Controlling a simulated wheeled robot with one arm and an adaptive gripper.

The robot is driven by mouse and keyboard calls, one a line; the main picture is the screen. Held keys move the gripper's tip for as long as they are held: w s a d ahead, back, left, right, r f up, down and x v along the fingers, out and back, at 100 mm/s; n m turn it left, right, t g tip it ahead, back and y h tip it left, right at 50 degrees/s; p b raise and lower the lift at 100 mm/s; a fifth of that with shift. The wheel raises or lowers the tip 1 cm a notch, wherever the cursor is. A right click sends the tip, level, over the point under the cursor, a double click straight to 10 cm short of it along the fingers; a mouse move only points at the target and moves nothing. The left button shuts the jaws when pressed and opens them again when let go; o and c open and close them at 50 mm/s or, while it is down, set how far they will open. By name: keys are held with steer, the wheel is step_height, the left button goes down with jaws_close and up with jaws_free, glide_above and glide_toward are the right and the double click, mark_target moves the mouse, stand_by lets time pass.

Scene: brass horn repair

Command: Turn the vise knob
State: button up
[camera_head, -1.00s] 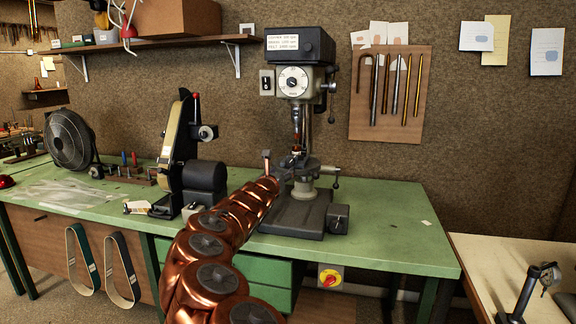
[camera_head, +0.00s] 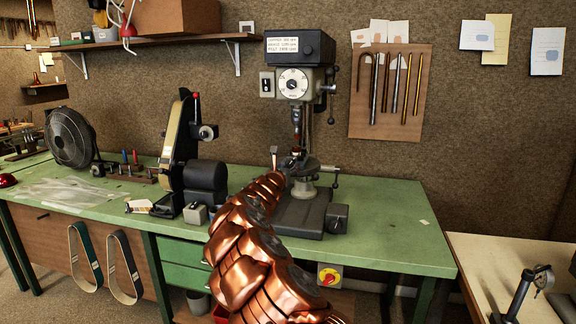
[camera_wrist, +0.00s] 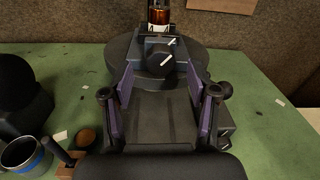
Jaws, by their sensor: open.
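The vise (camera_wrist: 157,43) sits on the round table of the drill press (camera_head: 299,50). Its dark round knob (camera_wrist: 160,62) with a pale line faces me in the wrist view. My gripper (camera_wrist: 160,88) is open, with its two purple-padded fingers apart, one to the left and one to the right of the knob in the picture. Nothing is between the fingers, and I cannot tell how far the knob is beyond the fingertips.
The green bench (camera_head: 400,235) is clear to the right of the press. A belt sander (camera_head: 188,165) and a fan (camera_head: 70,138) stand to the left. A mug (camera_wrist: 25,155) shows low in the wrist view. A red and yellow switch (camera_head: 329,277) is below the bench edge.

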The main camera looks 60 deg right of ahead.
steer(key=shift+w+d, duration=0.1)
steer(key=shift+d, duration=0.35)
jaws_close()
stand_by(0.5)
